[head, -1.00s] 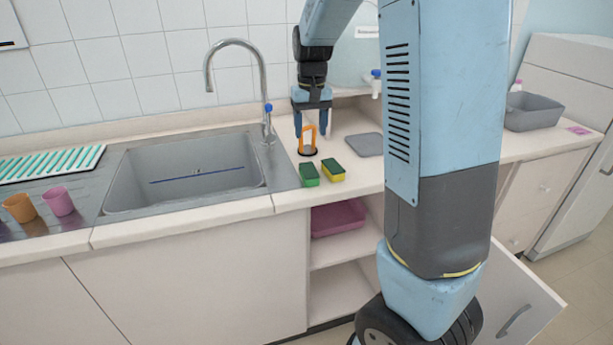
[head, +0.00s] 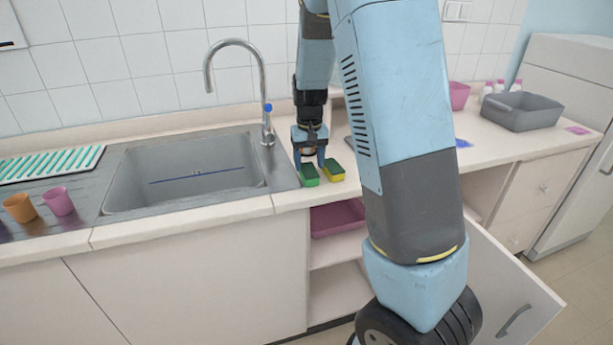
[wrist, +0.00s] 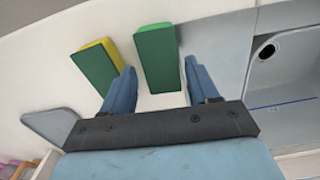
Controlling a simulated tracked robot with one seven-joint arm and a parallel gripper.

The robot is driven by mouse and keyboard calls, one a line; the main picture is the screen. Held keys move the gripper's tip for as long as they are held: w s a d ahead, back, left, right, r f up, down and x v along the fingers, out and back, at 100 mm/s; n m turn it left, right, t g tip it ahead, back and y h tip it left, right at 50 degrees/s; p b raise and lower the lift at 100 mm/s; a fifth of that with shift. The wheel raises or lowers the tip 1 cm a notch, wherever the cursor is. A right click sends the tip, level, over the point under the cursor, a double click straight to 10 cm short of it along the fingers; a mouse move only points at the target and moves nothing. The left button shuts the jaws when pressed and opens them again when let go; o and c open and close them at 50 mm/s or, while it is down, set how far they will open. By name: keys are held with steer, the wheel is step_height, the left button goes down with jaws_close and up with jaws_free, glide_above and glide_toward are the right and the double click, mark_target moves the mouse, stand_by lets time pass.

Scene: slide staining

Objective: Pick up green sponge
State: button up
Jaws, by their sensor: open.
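The green sponge (head: 309,176) lies on the counter just right of the sink. A second sponge (head: 334,171), green on top with yellow sides, lies close to its right. My gripper (head: 309,161) is low over the counter at the green sponge's far end, with its fingers pointing down. In the wrist view the green sponge (wrist: 157,58) shows between the two open fingers (wrist: 160,72), and the yellow-green sponge (wrist: 94,67) is outside the left finger. I cannot tell whether the fingers touch the green sponge.
The sink (head: 190,180) with its faucet (head: 240,50) is left of my gripper. A grey flat plate (wrist: 50,125) lies on the counter past the yellow-green sponge. A grey bin (head: 522,112) stands far right. An open shelf with a pink tray (head: 338,218) is below.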

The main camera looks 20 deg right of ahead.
mark_target(309, 169)
steer(key=shift+f, duration=1.75)
steer(key=shift+c, duration=0.3)
steer(key=c, duration=0.6)
steer(key=shift+c, duration=0.2)
